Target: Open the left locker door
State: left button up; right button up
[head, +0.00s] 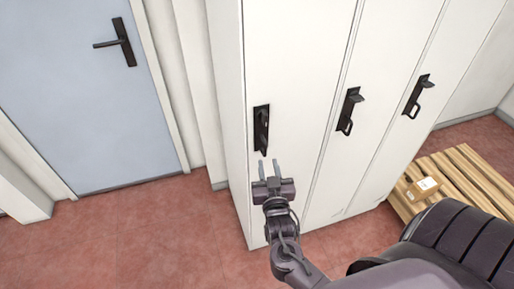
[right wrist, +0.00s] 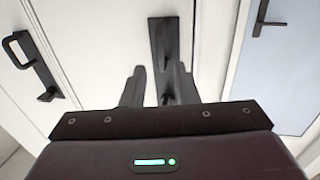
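The left locker door (head: 290,60) is white and looks closed. Its black handle (head: 261,130) sits on a dark upright plate, which also shows in the right wrist view (right wrist: 164,30). My left gripper is in neither view.
Two more locker doors with black handles (head: 349,110) (head: 417,96) stand to the right. A blue-grey door (head: 75,95) is at the left. The red floor (head: 160,235) is clear there.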

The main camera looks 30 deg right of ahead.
aim_at(265, 152)
jog(key=p+x, duration=0.1)
jog(key=x, duration=0.6)
jog(key=shift+w+f, duration=0.1)
jog(key=shift+c, duration=0.5)
grip_shut()
